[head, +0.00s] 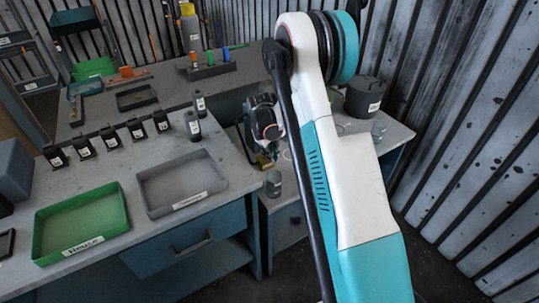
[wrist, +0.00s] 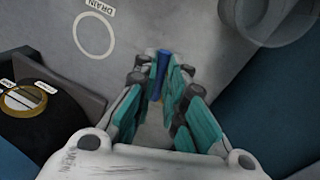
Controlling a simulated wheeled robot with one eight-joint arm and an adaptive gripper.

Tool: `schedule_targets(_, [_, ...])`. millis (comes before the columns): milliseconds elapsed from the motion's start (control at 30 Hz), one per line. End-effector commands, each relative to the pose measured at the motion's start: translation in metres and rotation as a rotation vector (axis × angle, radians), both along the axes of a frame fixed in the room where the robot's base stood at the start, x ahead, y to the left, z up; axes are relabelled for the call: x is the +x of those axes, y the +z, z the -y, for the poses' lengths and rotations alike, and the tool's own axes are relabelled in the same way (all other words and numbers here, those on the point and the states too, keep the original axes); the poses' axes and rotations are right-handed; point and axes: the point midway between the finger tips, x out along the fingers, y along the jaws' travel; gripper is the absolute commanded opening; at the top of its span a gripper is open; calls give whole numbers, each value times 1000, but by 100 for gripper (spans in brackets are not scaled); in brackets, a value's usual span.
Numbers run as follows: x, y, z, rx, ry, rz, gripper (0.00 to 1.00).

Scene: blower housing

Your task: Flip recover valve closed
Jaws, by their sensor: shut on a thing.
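In the wrist view my gripper (wrist: 162,78) points down with its teal-padded fingers closed around a narrow blue handle (wrist: 162,62). The handle stands between the fingertips, and I take it for the recover valve's lever. No label naming it can be read. The fingers hide its lower part and the valve body, so I cannot tell whether the valve is open or closed. In the head view my wrist (head: 264,122) is over the low side bench, and the fingertips cannot be made out.
A ring labelled DRAIN (wrist: 94,35) lies on the grey surface. A black part with a brass slotted disc (wrist: 24,101) is at left. A grey round vessel (wrist: 268,18) is at upper right. A green tray (head: 125,208) and grey tray (head: 222,190) lie on the left bench.

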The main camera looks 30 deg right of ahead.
Motion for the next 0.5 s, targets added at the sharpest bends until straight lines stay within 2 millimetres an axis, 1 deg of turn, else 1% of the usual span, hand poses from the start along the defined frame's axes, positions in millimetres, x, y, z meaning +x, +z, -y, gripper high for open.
schedule_targets(500, [7,-1,18,0,486,1,0])
